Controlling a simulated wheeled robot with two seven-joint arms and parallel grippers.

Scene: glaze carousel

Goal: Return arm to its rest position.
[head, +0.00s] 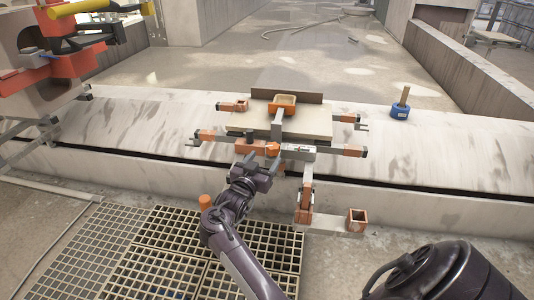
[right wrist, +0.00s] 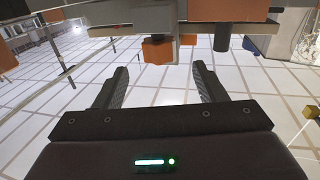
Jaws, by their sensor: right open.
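My right gripper (head: 262,166) is in front of the glaze carousel, just below its near grey and orange bar (head: 302,154). In the right wrist view my right gripper (right wrist: 162,85) has its two dark fingers spread with nothing between them. An orange block (right wrist: 158,50) of the carousel hangs just beyond the fingertips, with a dark round peg (right wrist: 222,36) to its right. I cannot tell whether the gripper touches the carousel. My left gripper is out of view.
The carousel has a pale board (head: 310,118), several orange-ended arms and an orange tray (head: 282,100). A low arm carries an open orange box (head: 356,220) at the right. A blue pot (head: 400,110) with a wooden handle stands on the ledge. Yellow grating (head: 140,245) lies below.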

